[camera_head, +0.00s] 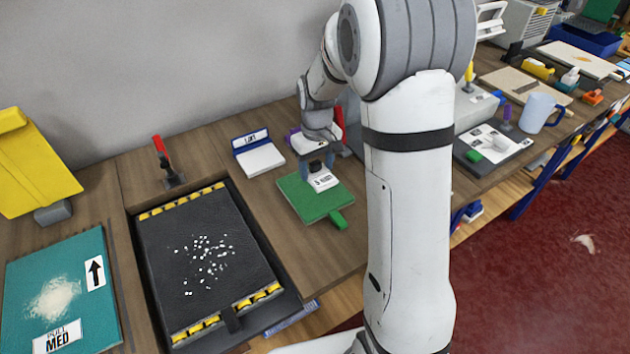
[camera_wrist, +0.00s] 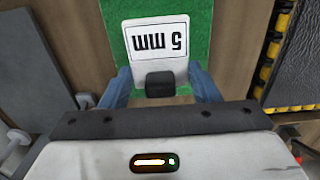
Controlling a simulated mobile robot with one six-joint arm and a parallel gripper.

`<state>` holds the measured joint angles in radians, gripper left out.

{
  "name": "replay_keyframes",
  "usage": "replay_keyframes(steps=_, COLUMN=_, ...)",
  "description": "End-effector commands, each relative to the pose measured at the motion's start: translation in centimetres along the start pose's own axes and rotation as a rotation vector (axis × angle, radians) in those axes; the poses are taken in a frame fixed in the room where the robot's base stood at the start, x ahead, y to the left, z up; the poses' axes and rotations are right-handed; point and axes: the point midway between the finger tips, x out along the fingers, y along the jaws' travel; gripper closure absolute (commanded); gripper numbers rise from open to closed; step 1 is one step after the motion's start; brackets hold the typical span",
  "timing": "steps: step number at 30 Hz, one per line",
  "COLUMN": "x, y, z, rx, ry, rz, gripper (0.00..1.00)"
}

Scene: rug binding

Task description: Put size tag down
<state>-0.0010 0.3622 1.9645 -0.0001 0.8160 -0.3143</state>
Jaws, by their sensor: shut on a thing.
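The size tag (camera_head: 322,181) is a small white plate with black print and a dark knob. In the wrist view the size tag (camera_wrist: 157,42) reads "5 mm", upside down, and its dark knob (camera_wrist: 160,84) sits between my blue fingers. My gripper (camera_head: 317,166) is shut on the tag by this knob. The tag is over the green board (camera_head: 298,201), which also shows in the wrist view (camera_wrist: 203,25). I cannot tell whether the tag touches the board.
A black tray with yellow rollers and white bits (camera_head: 205,240) lies left of the green board. A white block with a blue label (camera_head: 260,158) stands behind it. A teal board (camera_head: 85,255) is far left. A mug (camera_head: 538,110) and other tools stand at the right.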

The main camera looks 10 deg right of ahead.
Motion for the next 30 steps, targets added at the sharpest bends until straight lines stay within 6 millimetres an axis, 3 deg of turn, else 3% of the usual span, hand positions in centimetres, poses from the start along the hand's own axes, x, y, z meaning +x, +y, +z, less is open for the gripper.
replay_keyframes(steps=15, x=5.8, y=-0.1, z=0.0, rx=-0.001, ry=-0.002, rz=0.000, gripper=0.67)
replay_keyframes(steps=26, x=6.4, y=-0.1, z=-0.1, rx=-0.002, ry=0.001, rz=0.000, gripper=0.67)
replay_keyframes(steps=27, x=6.2, y=-0.1, z=-0.1, rx=-0.002, ry=0.001, rz=0.000, gripper=0.41)
replay_keyframes(steps=30, x=6.2, y=-0.1, z=-0.1, rx=-0.002, ry=0.001, rz=0.000, gripper=0.33)
